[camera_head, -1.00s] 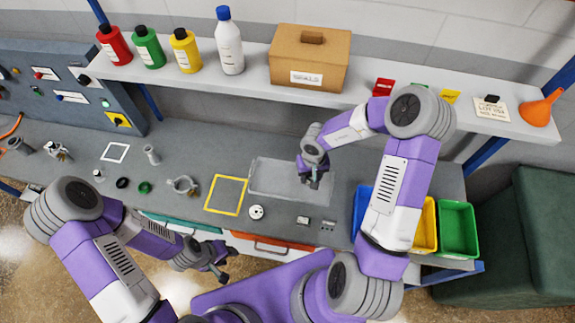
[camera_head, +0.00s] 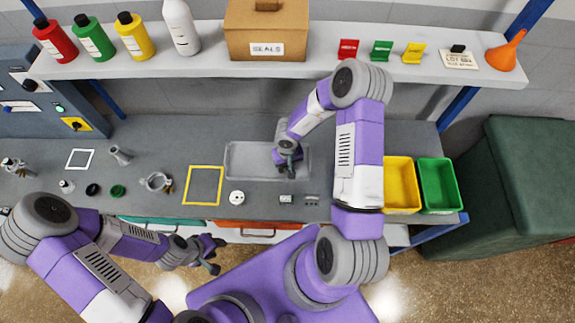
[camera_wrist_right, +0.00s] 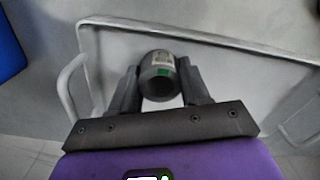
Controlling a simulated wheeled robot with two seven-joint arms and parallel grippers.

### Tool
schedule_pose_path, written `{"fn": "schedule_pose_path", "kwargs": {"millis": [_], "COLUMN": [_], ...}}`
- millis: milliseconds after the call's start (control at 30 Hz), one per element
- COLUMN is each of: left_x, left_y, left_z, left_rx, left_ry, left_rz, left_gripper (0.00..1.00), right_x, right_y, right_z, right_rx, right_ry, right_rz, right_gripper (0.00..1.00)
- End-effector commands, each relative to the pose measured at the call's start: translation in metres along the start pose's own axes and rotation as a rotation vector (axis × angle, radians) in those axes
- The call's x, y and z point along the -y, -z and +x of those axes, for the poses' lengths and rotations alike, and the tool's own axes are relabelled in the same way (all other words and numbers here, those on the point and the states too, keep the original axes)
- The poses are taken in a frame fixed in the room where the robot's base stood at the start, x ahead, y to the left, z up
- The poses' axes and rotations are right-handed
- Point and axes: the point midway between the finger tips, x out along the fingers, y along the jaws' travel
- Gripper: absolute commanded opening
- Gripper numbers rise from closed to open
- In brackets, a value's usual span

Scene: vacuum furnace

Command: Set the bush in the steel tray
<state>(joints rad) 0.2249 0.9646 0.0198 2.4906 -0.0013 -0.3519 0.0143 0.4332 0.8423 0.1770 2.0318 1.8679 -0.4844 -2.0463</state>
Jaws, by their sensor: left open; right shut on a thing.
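In the right wrist view the bush sits between the fingers, over the steel tray (camera_wrist_right: 215,42). In the head view my right gripper (camera_head: 286,172) is over the grey tray (camera_head: 238,148); the bush is hard to make out there. I cannot tell whether the bush touches the tray floor. My left gripper (camera_head: 214,255) is open and empty in front of the bench edge.
Yellow (camera_head: 402,185) and green (camera_head: 439,186) bins stand at right. A shelf (camera_head: 210,64) runs behind, carrying bottles and a box.

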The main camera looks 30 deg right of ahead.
Motion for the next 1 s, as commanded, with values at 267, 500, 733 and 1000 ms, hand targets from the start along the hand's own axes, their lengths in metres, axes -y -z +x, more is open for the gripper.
{"fn": "schedule_pose_path", "kwargs": {"millis": [267, 500, 733, 1000], "left_x": [-0.001, -0.001, 0.000, -0.008], "left_y": [0.000, 0.000, 0.000, -0.001], "left_z": [-0.001, -0.001, -0.001, -0.021], "left_rx": [0.000, 0.000, 0.000, 0.000], "left_ry": [0.000, 0.000, 0.000, 0.000], "left_rz": [0.000, 0.000, 0.000, 0.000], "left_gripper": [0.43, 0.43, 0.43, 0.43], "right_x": [0.000, 0.000, 0.000, -0.001], "right_y": [0.000, 0.000, 0.000, 0.001], "right_z": [0.003, 0.003, -0.003, -0.059], "right_rx": [0.000, 0.000, -0.001, -0.003], "right_ry": [-0.001, -0.001, 0.000, 0.000], "right_rz": [0.001, 0.000, 0.001, 0.003], "right_gripper": [0.58, 0.72, 0.72, 0.72]}}
